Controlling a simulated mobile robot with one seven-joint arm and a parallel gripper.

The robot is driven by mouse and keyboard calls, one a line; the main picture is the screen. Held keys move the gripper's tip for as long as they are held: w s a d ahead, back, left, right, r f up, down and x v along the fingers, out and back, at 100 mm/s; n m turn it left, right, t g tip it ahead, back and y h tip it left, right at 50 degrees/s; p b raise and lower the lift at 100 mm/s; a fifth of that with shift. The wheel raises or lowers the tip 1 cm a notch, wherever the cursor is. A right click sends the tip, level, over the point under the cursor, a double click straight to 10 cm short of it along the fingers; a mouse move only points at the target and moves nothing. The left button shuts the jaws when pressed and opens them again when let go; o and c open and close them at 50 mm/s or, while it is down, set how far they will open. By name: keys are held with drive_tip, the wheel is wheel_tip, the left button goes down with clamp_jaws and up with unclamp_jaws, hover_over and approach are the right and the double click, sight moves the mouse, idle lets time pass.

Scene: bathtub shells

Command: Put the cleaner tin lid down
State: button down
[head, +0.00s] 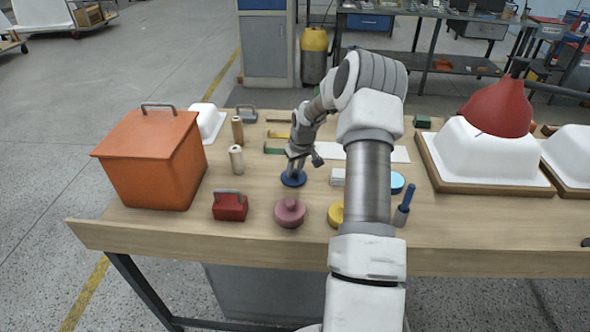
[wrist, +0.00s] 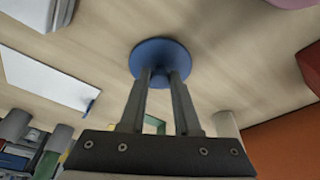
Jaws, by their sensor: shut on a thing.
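A round blue lid (head: 293,180) with a central knob is at the end of my gripper (head: 294,166), over the middle of the wooden bench. No cleaner tin can be made out for certain.
A pink round tin (head: 289,213), a red box (head: 230,207) and a partly hidden yellow thing (head: 335,216) stand in front. An orange lidded bin (head: 152,165) is left. Cylinders (head: 236,159) stand between. White shells (head: 490,158) are right. Bare wood shows around the lid.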

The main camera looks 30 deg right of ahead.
drive_tip(key=shift+f, duration=0.2)
drive_tip(key=c, duration=0.6)
unclamp_jaws()
drive_tip(key=shift+r, duration=0.1)
drive_tip(key=shift+r, duration=0.25)
drive_tip(key=v, duration=1.1)
drive_tip(key=shift+s+r+p, duration=0.1)
drive_tip(key=shift+r+p, duration=0.25)
drive_tip(key=shift+p, duration=0.05)
